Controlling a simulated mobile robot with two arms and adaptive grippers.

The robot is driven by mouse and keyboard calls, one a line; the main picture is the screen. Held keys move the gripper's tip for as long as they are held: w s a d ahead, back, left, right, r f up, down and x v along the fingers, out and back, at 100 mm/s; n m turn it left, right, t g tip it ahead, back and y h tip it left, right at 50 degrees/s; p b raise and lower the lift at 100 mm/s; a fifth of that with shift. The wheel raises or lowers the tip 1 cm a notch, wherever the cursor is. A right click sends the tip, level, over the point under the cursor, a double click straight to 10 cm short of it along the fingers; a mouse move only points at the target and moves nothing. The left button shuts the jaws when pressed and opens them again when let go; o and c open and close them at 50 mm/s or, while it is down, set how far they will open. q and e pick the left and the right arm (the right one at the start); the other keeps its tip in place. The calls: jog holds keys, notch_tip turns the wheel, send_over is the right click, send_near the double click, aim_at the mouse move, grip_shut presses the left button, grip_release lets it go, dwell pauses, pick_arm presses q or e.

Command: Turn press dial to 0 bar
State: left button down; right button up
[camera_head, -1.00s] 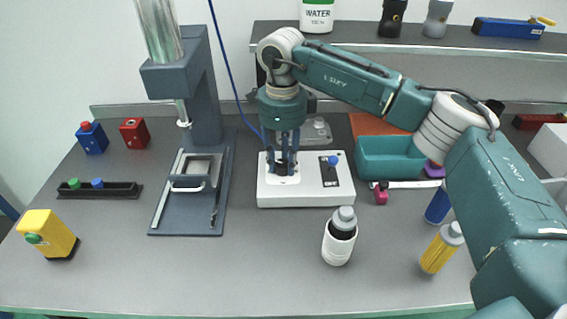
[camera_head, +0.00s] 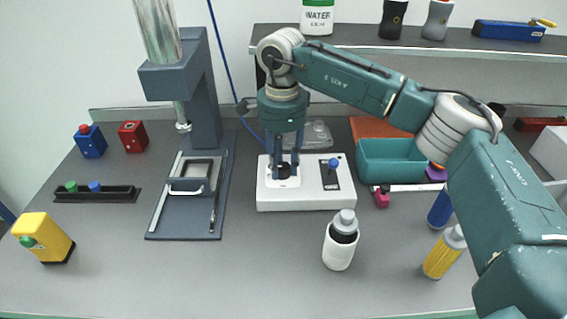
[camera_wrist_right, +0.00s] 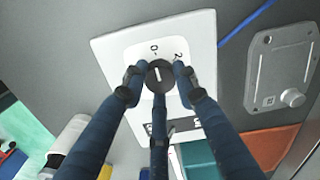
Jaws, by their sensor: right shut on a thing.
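The black round press dial (camera_head: 283,171) sits on the white control box (camera_head: 315,199) in the middle of the table. In the right wrist view the dial (camera_wrist_right: 159,74) has a white pointer line, near a 0 mark (camera_wrist_right: 153,48) and a 2 mark (camera_wrist_right: 178,55) on a white face. My right gripper (camera_head: 284,168) points straight down and is shut on the dial, its dark blue fingers around it. In the head view the fingers partly hide the dial. The press (camera_head: 207,120) stands left of the box. My left gripper is not in view.
A blue-topped lever (camera_head: 333,163) stands on the box's right side. A white bottle (camera_head: 341,240) stands in front, and a teal bin (camera_head: 390,161) is to the right. A blue cable (camera_head: 226,65) hangs behind. The front left table is mostly clear, apart from a yellow block (camera_head: 44,236).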

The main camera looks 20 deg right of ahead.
aim_at(279, 167)
jog(key=shift+w+a+r, duration=0.1)
jog(key=shift+a+r, duration=0.05)
jog(key=shift+a, duration=0.1)
jog(key=o, duration=1.2)
jog(key=shift+c, duration=0.2)
jog(key=shift+a, duration=0.2)
jog(key=shift+d+r, duration=0.2)
jog(key=shift+r, duration=0.2)
notch_tip(279, 167, up, 11)
jog(key=shift+a, duration=0.2)
